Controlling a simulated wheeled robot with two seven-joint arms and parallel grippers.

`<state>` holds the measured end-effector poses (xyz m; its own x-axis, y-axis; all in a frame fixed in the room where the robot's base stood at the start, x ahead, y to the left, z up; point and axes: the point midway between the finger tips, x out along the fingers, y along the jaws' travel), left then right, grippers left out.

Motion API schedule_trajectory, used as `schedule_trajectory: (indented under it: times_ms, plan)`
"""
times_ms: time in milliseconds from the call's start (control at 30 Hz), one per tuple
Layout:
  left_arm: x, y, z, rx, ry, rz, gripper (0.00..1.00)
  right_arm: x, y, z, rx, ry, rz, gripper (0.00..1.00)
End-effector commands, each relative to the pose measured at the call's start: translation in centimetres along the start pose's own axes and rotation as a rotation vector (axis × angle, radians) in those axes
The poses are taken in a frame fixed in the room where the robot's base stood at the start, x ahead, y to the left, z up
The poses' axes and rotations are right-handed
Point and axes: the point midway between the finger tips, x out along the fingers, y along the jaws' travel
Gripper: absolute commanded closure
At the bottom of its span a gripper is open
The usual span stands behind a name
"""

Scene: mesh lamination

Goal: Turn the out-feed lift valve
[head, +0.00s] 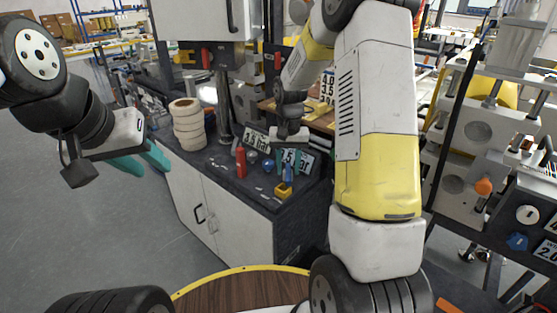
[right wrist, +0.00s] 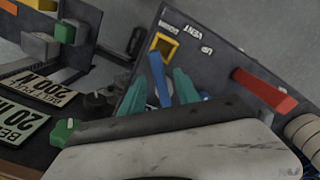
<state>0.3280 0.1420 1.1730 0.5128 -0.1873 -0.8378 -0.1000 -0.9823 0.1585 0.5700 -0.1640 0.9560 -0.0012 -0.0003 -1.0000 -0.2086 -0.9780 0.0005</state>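On the dark panel of the white cabinet, a valve with a blue lever (head: 288,173) and a yellow square base (head: 284,189) stands near the front edge. In the right wrist view the blue lever (right wrist: 159,78) rises beside the yellow square (right wrist: 163,47), near labels reading UP, VENT and DOWN. My right gripper (head: 288,163) reaches down over it. Its teal fingers (right wrist: 158,94) stand apart, one on each side of the blue lever; contact is not visible. My left gripper (head: 142,162) hangs in the air at the left, its teal fingers apart and empty.
A red lever (head: 240,162) stands left of the blue one; it also shows in the right wrist view (right wrist: 264,90). A stack of tape rolls (head: 188,125) is behind it. Number plates (head: 256,139) stand beside my right gripper. A round wooden table (head: 240,292) lies in front.

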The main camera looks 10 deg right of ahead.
Motion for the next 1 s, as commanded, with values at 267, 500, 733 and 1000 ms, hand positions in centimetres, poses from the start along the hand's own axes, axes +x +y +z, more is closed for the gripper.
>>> schedule_trajectory:
  times_ms: [267, 500, 733, 1000]
  plan:
    - [0.00, 0.00, 0.00, 0.000, 0.000, 0.000, 0.64, 1.63, 0.00, -0.03, 0.000, 0.002, -0.001, 0.62]
    - [0.00, 0.00, 0.00, 0.000, 0.000, 0.000, 0.64, 1.61, 0.01, -0.02, 0.000, 0.001, -0.001, 0.74]
    - [0.00, 0.00, -0.01, 0.000, 0.000, 0.000, 0.64, 1.60, 0.00, -0.02, 0.000, 0.001, -0.001, 1.00]
    - [0.00, 0.00, 0.00, 0.000, 0.000, 0.000, 0.64, 1.59, 0.00, -0.01, 0.000, 0.001, -0.001, 1.00]
